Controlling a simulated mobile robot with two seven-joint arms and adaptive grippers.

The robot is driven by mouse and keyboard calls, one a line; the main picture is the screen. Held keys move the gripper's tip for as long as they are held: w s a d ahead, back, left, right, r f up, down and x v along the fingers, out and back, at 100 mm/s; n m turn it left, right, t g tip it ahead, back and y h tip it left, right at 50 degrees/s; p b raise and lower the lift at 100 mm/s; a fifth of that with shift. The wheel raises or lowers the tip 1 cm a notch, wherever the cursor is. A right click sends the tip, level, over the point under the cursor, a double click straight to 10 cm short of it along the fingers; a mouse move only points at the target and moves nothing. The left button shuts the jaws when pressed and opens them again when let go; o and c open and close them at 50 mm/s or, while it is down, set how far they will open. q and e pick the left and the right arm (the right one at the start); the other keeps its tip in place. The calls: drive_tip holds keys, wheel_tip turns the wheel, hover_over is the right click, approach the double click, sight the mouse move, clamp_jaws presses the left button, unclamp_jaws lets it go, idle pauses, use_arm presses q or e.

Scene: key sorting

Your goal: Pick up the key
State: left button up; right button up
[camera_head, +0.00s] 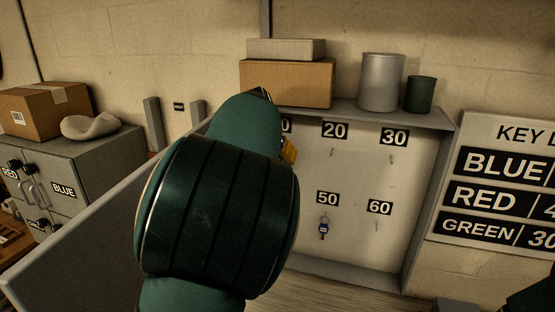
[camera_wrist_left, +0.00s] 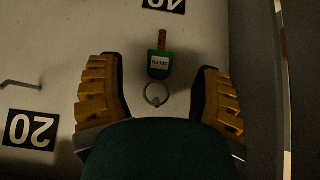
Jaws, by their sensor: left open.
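A green key (camera_wrist_left: 158,64) with a pale tag and a metal ring (camera_wrist_left: 155,95) shows against the white board in the left wrist view, which is upside down. My left gripper (camera_wrist_left: 160,105) is open, with one ridged yellow finger on each side of the ring and apart from it. In the head view my left gripper (camera_head: 288,150) is mostly hidden behind my own arm, and the green key is hidden there too. A blue key (camera_head: 323,228) hangs under the label 50 (camera_head: 327,199). My right gripper is not in view.
The key cabinet's board (camera_head: 350,180) has hooks under labels 20 (camera_head: 334,130), 30 (camera_head: 394,138) and 60 (camera_head: 379,207). Its open door (camera_head: 85,250) stands at left. A cardboard box (camera_head: 290,82) and two cans stand on top. A key list sign (camera_head: 500,190) is at right.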

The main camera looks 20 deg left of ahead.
use_arm(q)
drive_tip(key=x, duration=0.4)
drive_tip(key=shift+w+f, duration=0.15)
drive_tip(key=c, duration=1.1)
drive_tip(key=shift+o, duration=0.2)
